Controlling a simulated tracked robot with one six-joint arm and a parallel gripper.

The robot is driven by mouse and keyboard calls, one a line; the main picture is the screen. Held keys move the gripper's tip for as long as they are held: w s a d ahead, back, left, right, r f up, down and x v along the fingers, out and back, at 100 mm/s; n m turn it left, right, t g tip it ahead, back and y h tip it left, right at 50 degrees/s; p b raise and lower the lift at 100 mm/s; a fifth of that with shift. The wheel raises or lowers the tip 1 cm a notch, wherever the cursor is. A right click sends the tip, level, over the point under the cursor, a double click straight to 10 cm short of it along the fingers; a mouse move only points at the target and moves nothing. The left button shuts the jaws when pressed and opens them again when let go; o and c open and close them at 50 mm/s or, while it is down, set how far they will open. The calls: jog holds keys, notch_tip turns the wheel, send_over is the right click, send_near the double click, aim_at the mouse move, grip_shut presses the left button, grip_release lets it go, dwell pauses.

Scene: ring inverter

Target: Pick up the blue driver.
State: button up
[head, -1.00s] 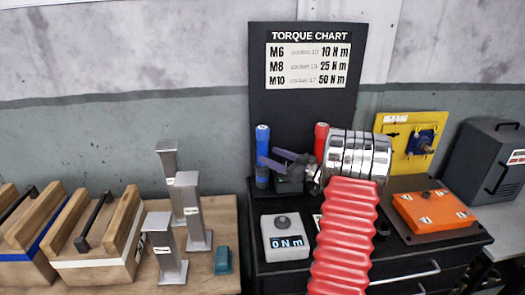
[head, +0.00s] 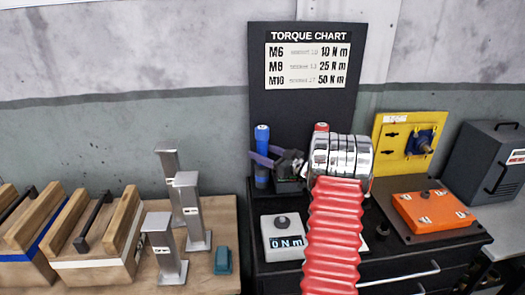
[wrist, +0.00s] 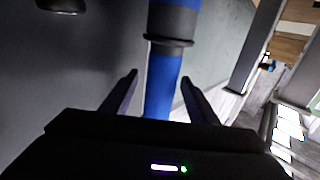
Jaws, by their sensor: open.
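The blue driver (head: 262,140) stands upright at the left of the black bench top, in front of the torque chart board. My gripper (head: 264,158) is open at the driver, with its purple fingers reaching left to it. In the wrist view the blue driver (wrist: 162,85) runs down between the two spread fingers of my gripper (wrist: 157,85), one finger on each side. A dark collar rings the driver there. I cannot tell whether either finger touches it. The driver's lower part is hidden by my gripper's body in the wrist view.
A red driver (head: 321,127) stands mostly hidden behind my silver and red arm. A torque meter (head: 284,237) reading 0 N m sits in front. An orange box (head: 434,210) and a yellow panel (head: 398,146) are at right. Metal posts (head: 188,205) stand on the left table.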

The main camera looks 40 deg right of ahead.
jog(key=shift+c, duration=0.4)
jog(key=c, duration=1.2)
jog(key=shift+r, duration=0.1)
